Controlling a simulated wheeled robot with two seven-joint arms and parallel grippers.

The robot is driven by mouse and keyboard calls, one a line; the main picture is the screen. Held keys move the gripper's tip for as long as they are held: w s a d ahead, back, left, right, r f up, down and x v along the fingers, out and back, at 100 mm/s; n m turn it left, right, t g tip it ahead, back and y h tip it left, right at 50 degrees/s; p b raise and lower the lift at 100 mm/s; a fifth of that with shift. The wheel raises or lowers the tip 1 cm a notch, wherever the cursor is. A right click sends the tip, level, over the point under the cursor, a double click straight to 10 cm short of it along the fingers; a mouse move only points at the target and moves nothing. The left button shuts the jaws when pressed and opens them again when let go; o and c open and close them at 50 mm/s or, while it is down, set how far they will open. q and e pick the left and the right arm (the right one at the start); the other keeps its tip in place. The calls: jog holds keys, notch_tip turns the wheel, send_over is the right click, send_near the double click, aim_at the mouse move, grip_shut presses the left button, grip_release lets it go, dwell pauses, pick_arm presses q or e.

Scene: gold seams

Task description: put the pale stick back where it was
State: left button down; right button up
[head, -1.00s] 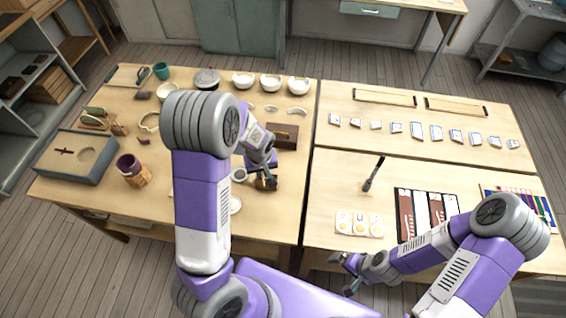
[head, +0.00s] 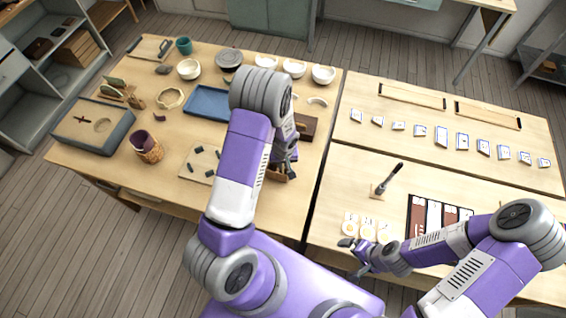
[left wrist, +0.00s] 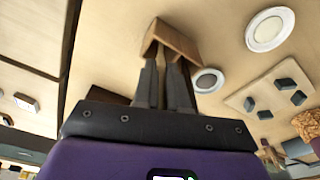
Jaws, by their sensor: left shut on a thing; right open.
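My left gripper (head: 288,170) is low over the left table, at a small wooden holder (head: 276,177). In the left wrist view its fingers (left wrist: 163,75) are close together, with their tips at the wooden holder (left wrist: 178,40). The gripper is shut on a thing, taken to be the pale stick. My right gripper (head: 353,256) is open and empty near the front edge of the right table.
White discs (left wrist: 270,28) and a board with dark pieces (left wrist: 268,97) lie near the left gripper. A dark brown box (head: 307,127) stands just behind it. A blue tray (head: 208,103) lies farther back. A dark-handled brush (head: 388,180) stands upright on the right table.

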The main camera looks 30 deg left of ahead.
pick_arm(q)
jog(key=shift+f, duration=0.2)
jog(key=shift+f, duration=0.1)
jog(key=c, duration=1.5)
grip_release()
jog(key=shift+w, duration=0.1)
jog(key=shift+o, duration=0.2)
jog(key=shift+r, duration=0.2)
notch_tip(320, 180, up, 12)
jog(key=s, duration=0.1)
jog(key=s+d+f+m+h, duration=0.1)
jog(key=s+d+f, duration=0.4)
jog(key=s+d+f+m+h, duration=0.2)
jog(key=s+d+f, duration=0.3)
jog(key=s+d+f+m+h, duration=0.1)
jog(key=s+d+f+h, duration=0.1)
jog(key=s+d+f, duration=0.3)
jog(key=shift+d+f+m, duration=0.3)
jog(key=shift+d+f, duration=0.05)
jog(key=shift+d, duration=0.15)
jog(key=shift+w, duration=0.1)
